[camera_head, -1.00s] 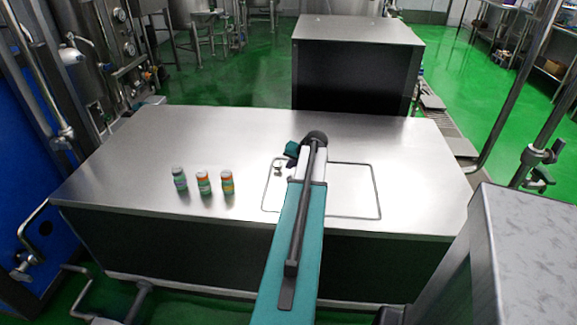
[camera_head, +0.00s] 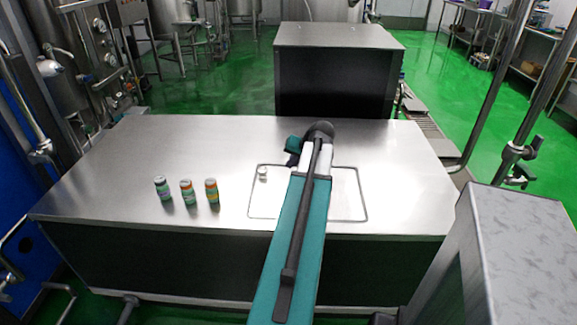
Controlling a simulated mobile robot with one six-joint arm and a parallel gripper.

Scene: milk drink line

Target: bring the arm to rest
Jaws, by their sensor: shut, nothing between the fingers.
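My arm (camera_head: 303,215), teal with a dark bar along its top, reaches forward from the bottom of the picture over the steel table (camera_head: 120,185). It ends in a dark rounded joint, with a small teal and dark wrist part (camera_head: 292,148) showing at its left. My gripper's fingers cannot be made out; the arm hides that area. No object shows in the arm's grasp.
Three small bottles with coloured labels stand in a row on the table: left (camera_head: 162,188), middle (camera_head: 187,192) and right (camera_head: 211,191). A small white item (camera_head: 262,173) sits inside the outlined rectangle (camera_head: 366,205). A dark-sided block (camera_head: 340,75) stands behind the table. A grey box-shaped post (camera_head: 520,235) is at right.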

